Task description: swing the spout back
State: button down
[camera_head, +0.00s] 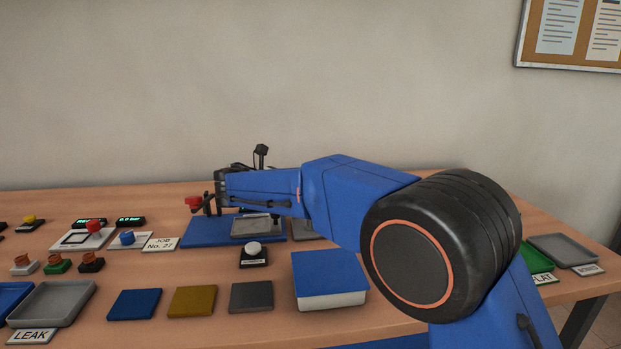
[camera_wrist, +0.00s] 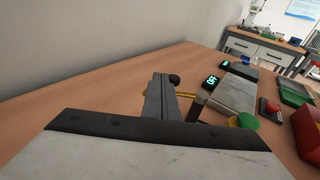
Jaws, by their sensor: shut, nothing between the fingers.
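My gripper (camera_wrist: 160,92) is shut and empty in the wrist view, its dark fingers together and pointing away over the bench. Just right of the fingers are a thin brass-coloured rod (camera_wrist: 186,95) and a black round knob (camera_wrist: 174,79). The rod looks like the spout, but I cannot be sure. I cannot tell whether the fingers touch it. In the head view my blue arm reaches left over the bench and hides most of this fixture. A red handle (camera_head: 194,203) shows beside the arm's end.
A blue block with a white base (camera_head: 328,280) and flat coloured plates stand in front. A grey LEAK tray (camera_head: 52,304) is at left, another grey tray (camera_head: 562,249) at right. In the wrist view, a grey box (camera_wrist: 236,92) and a green knob (camera_wrist: 244,121) are close right.

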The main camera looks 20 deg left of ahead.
notch_tip(320, 180, up, 10)
jog(key=w+d+m+g, duration=0.2)
jog(key=w+d, duration=0.1)
jog(key=d, duration=0.8)
jog(key=s+d+f+m+g, duration=0.2)
jog(key=s+d+m, duration=0.15)
jog(key=d, duration=0.85)
jog(key=s+d+f+m+g, duration=0.15)
jog(key=d+m, duration=0.25)
jog(key=d, duration=0.8)
jog(key=s+d+f+m+g, duration=0.1)
jog(key=s+d+m+g, duration=0.2)
jog(key=d, duration=0.9)
jog(key=s+d+f+m+g+y, duration=0.1)
jog(key=s+d+f+m+y, duration=0.1)
jog(key=s+d+f+m, duration=0.4)
jog(key=s+d+f+m+g+y, duration=0.1)
jog(key=s+d+f+m, duration=0.15)
jog(key=s+d, duration=0.55)
jog(key=s+d+f+m+y, duration=0.1)
jog(key=s+f+m, duration=0.4)
jog(key=s, duration=0.4)
jog(key=s+d+f+m+y, duration=0.1)
jog(key=s+f+m+y, duration=0.1)
jog(key=s+f+m, duration=0.3)
jog(key=s+f, duration=0.2)
jog(key=s, duration=0.2)
jog(key=shift+s+d, duration=0.25)
jog(key=shift+s, duration=0.15)
